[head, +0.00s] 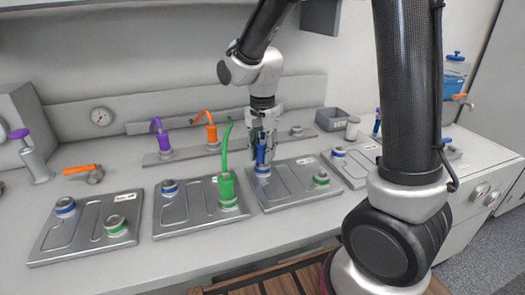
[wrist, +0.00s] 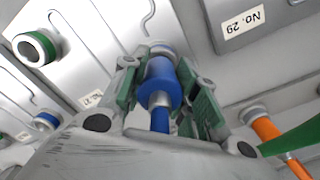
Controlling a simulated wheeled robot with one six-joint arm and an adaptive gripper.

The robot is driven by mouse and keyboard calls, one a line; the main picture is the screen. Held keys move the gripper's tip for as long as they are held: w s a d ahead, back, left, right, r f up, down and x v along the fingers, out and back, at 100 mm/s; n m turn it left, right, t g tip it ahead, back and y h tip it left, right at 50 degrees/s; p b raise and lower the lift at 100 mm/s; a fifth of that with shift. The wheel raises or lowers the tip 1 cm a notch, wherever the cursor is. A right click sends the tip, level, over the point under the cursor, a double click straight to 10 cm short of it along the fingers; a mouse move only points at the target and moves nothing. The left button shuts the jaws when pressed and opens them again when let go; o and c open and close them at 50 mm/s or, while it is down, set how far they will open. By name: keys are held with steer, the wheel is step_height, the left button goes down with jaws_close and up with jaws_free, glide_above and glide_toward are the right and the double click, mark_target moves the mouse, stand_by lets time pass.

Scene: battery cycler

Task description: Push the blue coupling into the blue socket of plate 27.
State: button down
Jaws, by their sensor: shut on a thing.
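My gripper (head: 263,140) points down and is shut on the blue coupling (head: 261,154). In the wrist view the coupling (wrist: 160,83) stands between the green-padded fingers of my gripper (wrist: 168,88). The coupling is upright, right over the blue socket (head: 262,171) of the metal plate (head: 288,195) right of centre. That socket (wrist: 160,50) shows just beyond the coupling in the wrist view. I cannot tell whether the two touch. This plate's small label (wrist: 90,99) is partly legible and seems to read 27. Its green socket (head: 321,178) is empty.
The plate labelled No. 29 (wrist: 243,27) is on the left in the head view, with a green coupling (head: 227,187) standing in it close by. Orange (head: 211,132) and purple (head: 163,140) couplings stand behind. A grey bin (head: 334,119) is at the back right.

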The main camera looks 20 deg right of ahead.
steer(key=shift+f, duration=0.55)
steer(key=c, duration=1)
jaws_free()
steer(key=o, duration=0.4)
